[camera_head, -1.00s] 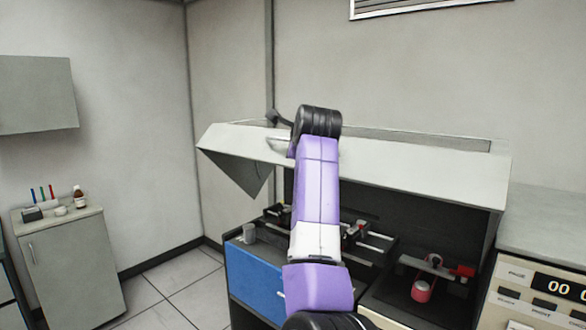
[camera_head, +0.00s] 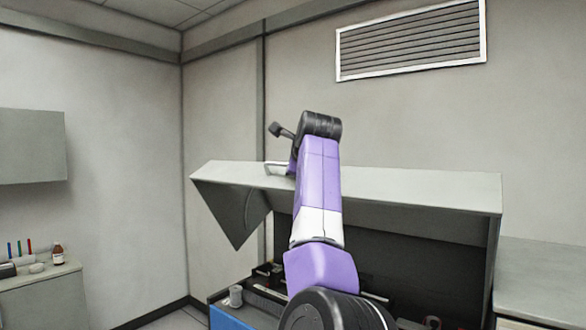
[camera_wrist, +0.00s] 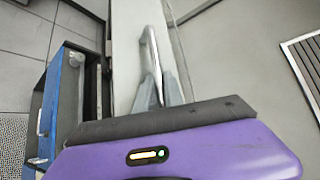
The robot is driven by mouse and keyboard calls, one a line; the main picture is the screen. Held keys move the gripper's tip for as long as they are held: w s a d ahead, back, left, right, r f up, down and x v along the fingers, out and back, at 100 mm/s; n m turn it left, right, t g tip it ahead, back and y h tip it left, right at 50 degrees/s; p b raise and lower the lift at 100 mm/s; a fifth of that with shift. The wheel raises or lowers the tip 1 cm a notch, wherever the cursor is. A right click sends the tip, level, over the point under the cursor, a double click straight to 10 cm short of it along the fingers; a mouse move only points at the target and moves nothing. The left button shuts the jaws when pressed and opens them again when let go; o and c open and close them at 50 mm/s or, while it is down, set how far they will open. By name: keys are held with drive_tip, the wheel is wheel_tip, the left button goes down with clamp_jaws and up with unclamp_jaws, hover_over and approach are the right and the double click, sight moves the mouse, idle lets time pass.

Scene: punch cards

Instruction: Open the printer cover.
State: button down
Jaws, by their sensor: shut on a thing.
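The printer cover (camera_head: 420,185) is a long pale grey lid, raised above the dark inside of the blue-fronted printer (camera_head: 228,318). Its dark triangular left end (camera_head: 232,208) hangs below it. A light bar handle (camera_wrist: 149,60) is on the cover in the wrist view, and it shows partly beside my arm in the head view (camera_head: 277,168). My gripper (camera_wrist: 160,88) is shut on the handle in the wrist view. In the head view my purple arm hides the fingers and the middle of the cover.
A grey counter (camera_head: 545,275) stands close on the right. A small cabinet (camera_head: 45,292) with a brown bottle (camera_head: 58,254) and tubes is at the left. A wall vent (camera_head: 412,40) is above.

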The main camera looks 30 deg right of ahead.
drive_tip(key=shift+d+f, duration=0.1)
drive_tip(key=shift+f, duration=0.05)
drive_tip(key=c, duration=1.5)
unclamp_jaws()
drive_tip(key=shift+o, duration=0.2)
